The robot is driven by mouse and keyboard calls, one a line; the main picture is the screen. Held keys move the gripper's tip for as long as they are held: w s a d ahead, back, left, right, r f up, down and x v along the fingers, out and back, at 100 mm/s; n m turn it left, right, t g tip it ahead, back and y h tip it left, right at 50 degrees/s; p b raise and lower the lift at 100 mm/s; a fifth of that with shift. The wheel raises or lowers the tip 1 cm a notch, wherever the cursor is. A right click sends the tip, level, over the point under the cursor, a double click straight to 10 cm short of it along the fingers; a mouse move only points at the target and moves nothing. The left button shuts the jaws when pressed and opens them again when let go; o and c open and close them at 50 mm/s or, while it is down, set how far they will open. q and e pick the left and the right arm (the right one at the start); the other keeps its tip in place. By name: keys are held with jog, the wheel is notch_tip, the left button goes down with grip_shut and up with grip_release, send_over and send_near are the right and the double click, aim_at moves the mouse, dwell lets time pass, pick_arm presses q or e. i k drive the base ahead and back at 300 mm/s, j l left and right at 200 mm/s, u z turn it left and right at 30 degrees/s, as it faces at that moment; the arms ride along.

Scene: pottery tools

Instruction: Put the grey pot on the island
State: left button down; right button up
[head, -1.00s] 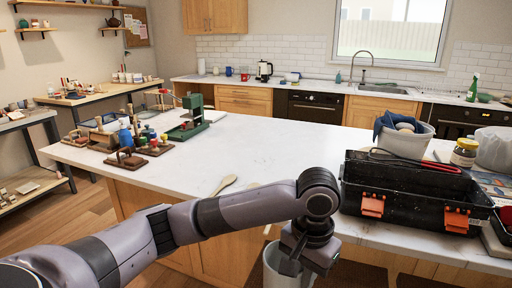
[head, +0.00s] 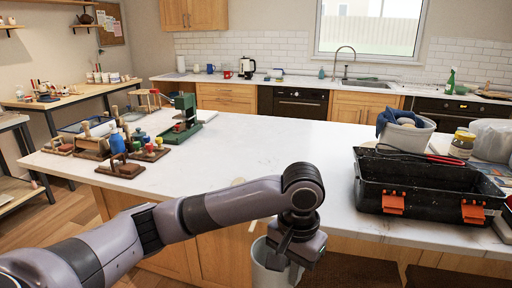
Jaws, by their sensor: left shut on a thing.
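The grey pot (head: 268,256) hangs in front of the island's near edge, below the level of its top. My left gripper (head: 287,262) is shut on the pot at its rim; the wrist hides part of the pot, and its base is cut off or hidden. The island (head: 300,150) has a broad white top on a wooden body. My right gripper is not in view.
A black open toolbox (head: 430,215) with orange latches stands at the island's right. Behind it are a grey bucket with a blue cloth (head: 405,138) and a jar (head: 462,145). Several pottery tools and a green press (head: 186,120) fill the left end. The middle is clear.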

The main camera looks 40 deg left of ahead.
aim_at(217, 156)
jog(key=k+j, duration=0.1)
jog(key=j, duration=0.3)
jog(key=k+j+z, duration=0.15)
jog(key=j, duration=0.25)
jog(key=k+j, duration=0.1)
jog(key=j, duration=0.3)
jog(key=k+j+z, duration=0.1)
jog(key=j, duration=0.3)
jog(key=k+j, duration=0.2)
jog(key=j, duration=0.2)
jog(key=k+j+z, duration=0.15)
jog(key=j, duration=0.2)
